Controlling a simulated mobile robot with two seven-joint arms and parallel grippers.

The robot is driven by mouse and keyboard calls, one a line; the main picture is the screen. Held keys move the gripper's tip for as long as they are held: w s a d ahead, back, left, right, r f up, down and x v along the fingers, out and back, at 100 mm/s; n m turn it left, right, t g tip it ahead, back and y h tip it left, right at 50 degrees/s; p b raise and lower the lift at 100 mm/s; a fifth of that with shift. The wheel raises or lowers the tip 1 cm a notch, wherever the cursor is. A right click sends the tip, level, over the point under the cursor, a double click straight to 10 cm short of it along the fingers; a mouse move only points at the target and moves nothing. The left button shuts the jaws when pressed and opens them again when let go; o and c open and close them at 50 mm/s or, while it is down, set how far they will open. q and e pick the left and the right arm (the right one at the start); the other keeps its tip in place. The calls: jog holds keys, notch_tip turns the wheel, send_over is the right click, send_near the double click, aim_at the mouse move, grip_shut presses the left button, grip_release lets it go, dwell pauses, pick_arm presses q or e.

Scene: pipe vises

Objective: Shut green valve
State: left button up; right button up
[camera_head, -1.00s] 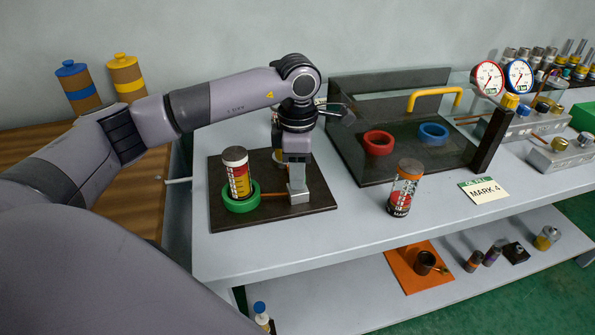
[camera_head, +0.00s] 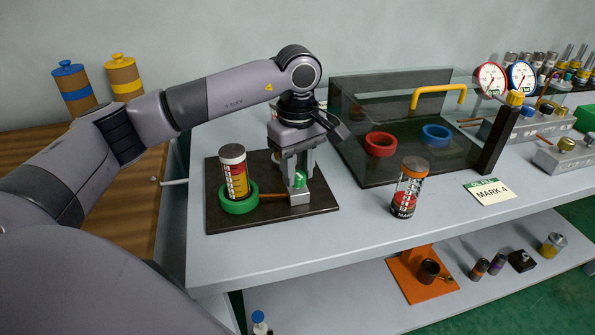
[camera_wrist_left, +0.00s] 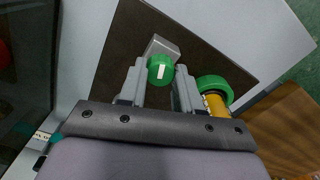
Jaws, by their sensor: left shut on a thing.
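The green valve (camera_head: 299,180) is a round green knob on a small grey metal block at the right of a dark base plate (camera_head: 318,197). It also shows in the left wrist view (camera_wrist_left: 161,70), with a white mark on its face. My left gripper (camera_head: 294,172) points down over the block, its fingers on either side of the knob and shut on it. In the left wrist view the fingertips (camera_wrist_left: 160,76) flank the knob. A copper pipe (camera_head: 272,195) runs from the block to a green ring (camera_head: 239,204) holding a canister (camera_head: 233,172). My right gripper is out of view.
A clear-walled case with a yellow handle (camera_head: 438,90) holds a red ring (camera_head: 380,144) and a blue ring (camera_head: 435,135). An orange-capped canister (camera_head: 408,190) and a MARK 4 card (camera_head: 489,191) are on the grey bench. Gauges (camera_head: 491,78) stand behind.

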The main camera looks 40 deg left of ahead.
aim_at(297, 174)
pick_arm(q)
jog(key=m, duration=0.2)
jog(key=shift+m+b, duration=0.3)
jog(key=shift+m, duration=0.6)
jog(key=shift+r, duration=0.1)
jog(key=o, duration=1)
jog(key=shift+o, duration=0.2)
jog(key=shift+r, duration=3.55)
